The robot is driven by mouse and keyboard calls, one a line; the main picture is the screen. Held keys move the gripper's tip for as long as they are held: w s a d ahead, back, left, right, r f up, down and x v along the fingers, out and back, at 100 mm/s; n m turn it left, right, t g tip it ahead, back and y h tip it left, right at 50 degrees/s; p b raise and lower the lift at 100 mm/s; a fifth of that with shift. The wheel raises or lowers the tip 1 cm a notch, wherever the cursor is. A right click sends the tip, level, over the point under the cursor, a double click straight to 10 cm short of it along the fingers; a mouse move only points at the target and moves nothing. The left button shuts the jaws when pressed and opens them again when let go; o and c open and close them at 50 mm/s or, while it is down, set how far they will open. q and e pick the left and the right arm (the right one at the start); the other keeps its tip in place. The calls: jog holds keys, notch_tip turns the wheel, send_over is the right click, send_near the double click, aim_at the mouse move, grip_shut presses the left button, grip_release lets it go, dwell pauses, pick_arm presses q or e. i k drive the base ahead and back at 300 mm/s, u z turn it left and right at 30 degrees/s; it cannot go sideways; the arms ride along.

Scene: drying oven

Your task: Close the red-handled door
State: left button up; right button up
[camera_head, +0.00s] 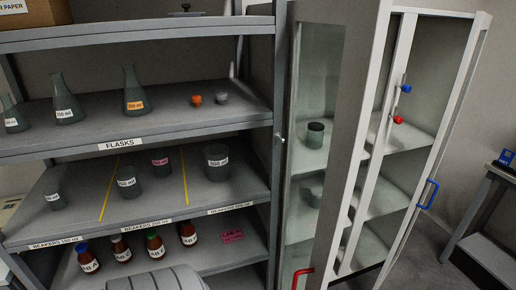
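The red handle (296,277) shows at the bottom of the picture, low on a tall door (361,75) with a grey frame and a glass pane. The door belongs to the white-framed cabinet right of the shelving. Through its glass I see shelves with a dark-lidded jar (315,135) and another container. How far this door stands open I cannot tell. A second glass-paned door frame (452,110) with a blue handle (428,195) is to its right. Neither of my grippers is in view, and nothing is seen touching the red handle.
Grey shelving (277,150) with flasks, beakers and brown bottles stands close on the left. Small blue (406,89) and red (398,120) knobs show near the cabinet's middle. A grey table (488,255) stands at far right. Some floor (432,265) shows between cabinet and table.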

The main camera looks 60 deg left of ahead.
aim_at(367, 22)
jog(key=u, duration=1.55)
jog(key=i, duration=0.5)
jog(key=z, duration=1.3)
jog(key=k, duration=0.65)
